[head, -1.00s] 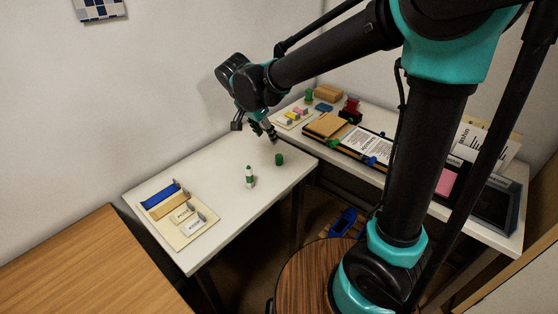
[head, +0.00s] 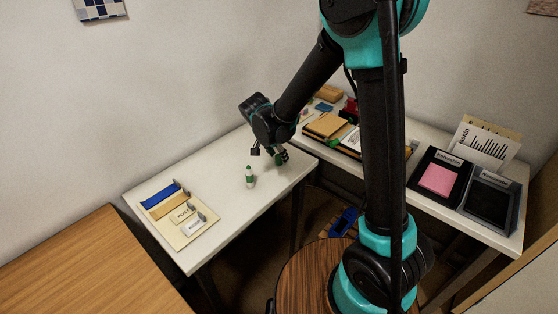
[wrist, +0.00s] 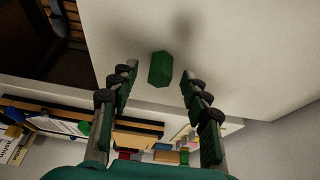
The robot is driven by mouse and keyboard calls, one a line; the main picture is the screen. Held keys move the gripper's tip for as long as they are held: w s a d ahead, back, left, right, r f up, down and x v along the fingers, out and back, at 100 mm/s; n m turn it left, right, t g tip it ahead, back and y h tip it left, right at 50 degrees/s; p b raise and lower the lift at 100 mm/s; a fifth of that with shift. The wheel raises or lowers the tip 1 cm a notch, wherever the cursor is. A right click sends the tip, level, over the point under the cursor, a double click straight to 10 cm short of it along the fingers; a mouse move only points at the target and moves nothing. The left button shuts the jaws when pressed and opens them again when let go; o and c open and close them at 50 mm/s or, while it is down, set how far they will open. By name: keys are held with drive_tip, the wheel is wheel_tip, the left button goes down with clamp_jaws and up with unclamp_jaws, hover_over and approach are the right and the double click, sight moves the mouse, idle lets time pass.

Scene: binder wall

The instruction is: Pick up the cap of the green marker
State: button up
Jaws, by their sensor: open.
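The green cap (wrist: 161,69) stands on the white table (wrist: 235,60). In the wrist view it shows between the tips of my open gripper (wrist: 159,78), with a gap on both sides. I cannot tell how far below or beyond the tips it is.
A beige tray (head: 190,228) with binder-like pieces and labels lies at the table's left front. A second table behind and right holds a tan pad (head: 325,124), a pink note (head: 438,179) in a dark tray and papers (head: 487,147). A gap with dark floor separates the two.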

drive_tip(key=shift+w+d+f, duration=0.15)
drive_tip(key=shift+w+f, duration=0.05)
drive_tip(key=shift+f, duration=0.5)
drive_tip(key=shift+c, duration=0.2)
drive_tip(key=c, duration=0.8)
drive_tip(key=shift+o, duration=0.2)
drive_tip(key=shift+r, duration=0.1)
